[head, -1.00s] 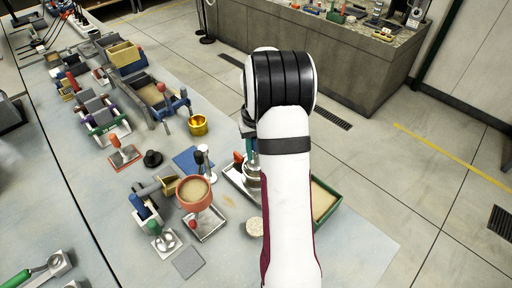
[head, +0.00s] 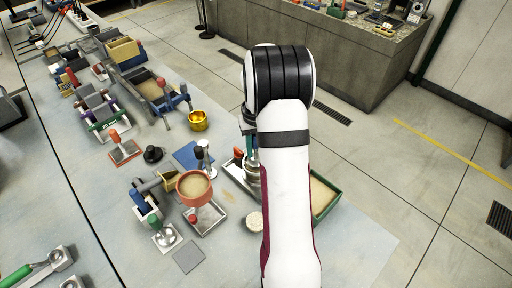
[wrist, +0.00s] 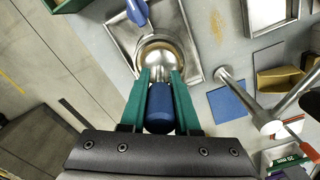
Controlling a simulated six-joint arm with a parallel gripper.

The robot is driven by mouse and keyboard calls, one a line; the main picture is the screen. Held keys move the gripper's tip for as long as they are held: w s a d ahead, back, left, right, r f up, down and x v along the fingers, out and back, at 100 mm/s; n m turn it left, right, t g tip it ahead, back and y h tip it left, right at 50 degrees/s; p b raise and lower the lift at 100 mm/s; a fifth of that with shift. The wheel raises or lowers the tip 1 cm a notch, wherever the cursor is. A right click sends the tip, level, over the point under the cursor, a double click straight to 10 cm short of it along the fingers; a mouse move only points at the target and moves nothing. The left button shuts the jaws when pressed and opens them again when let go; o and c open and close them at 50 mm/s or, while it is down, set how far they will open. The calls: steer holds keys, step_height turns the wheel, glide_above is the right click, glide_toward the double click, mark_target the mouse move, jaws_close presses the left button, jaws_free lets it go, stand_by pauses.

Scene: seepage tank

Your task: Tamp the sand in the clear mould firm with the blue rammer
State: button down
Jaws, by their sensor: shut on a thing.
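My gripper (wrist: 161,82) has green fingers, shut on the blue handle of the blue rammer (wrist: 160,108) in the wrist view. Below the handle, a shiny round metal part (wrist: 160,48) sits over a shallow metal tray (wrist: 112,22). I cannot tell there where the rammer ends and the mould begins. In the head view my arm hides most of this; a round metallic piece (head: 252,172) shows just left of the arm, over the tray. The clear mould's walls and the sand inside are not clearly visible.
A red funnel of sand (head: 194,187) stands left of the arm. A green-edged sand tray (head: 323,197) lies to the right. A gold cup (head: 198,121), a blue mat (head: 188,157) and a grey square (head: 188,257) lie around. The bench front right is clear.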

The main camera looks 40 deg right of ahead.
stand_by(0.4)
steer(key=shift+r, duration=2.6)
